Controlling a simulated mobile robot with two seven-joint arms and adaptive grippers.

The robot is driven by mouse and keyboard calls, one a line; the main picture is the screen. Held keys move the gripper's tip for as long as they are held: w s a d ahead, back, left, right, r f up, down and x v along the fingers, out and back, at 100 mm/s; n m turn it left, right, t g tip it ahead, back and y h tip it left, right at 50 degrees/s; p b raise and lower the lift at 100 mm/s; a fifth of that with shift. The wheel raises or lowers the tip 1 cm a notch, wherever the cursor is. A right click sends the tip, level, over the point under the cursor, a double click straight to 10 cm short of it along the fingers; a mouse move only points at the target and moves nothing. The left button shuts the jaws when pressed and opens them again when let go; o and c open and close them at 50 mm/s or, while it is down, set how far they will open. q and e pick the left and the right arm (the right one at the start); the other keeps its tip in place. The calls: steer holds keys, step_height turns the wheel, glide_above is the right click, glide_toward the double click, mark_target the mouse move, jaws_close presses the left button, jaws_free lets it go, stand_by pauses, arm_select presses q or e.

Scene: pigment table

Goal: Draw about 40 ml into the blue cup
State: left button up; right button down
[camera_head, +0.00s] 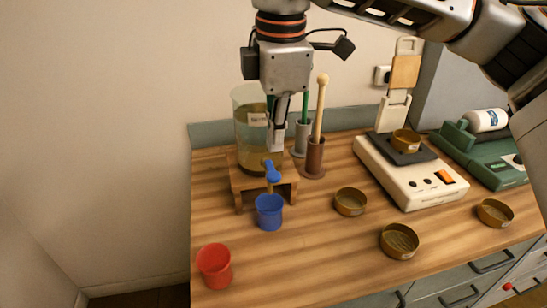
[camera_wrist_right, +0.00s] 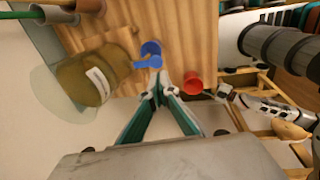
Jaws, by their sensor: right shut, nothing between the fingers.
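The blue cup (camera_head: 269,214) stands upright on the table in front of a wooden stand (camera_head: 238,190). A glass jar (camera_head: 250,145) of brownish liquid with a white label rests on the stand. Its blue tap lever (camera_head: 272,172) is above the cup, and a thin tan strip shows between them; I cannot tell whether it is spout or liquid. My right gripper (camera_head: 276,148) points down, shut and empty, just above the lever in the picture. In the wrist view the shut fingertips (camera_wrist_right: 160,94) are near the blue cup (camera_wrist_right: 151,48). The cup's contents are not clear. My left gripper is out of view.
A red cup (camera_head: 214,265) stands at the front left. Two pestle-like rods stand in holders (camera_head: 314,158) right of the jar. Brown dishes (camera_head: 400,241), a white balance (camera_head: 412,178) and a green device (camera_head: 490,155) occupy the right. Bare table lies between the cups and dishes.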

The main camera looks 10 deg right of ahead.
steer(key=r, duration=0.6)
steer(key=shift+w+d, duration=0.1)
steer(key=shift+d, duration=0.15)
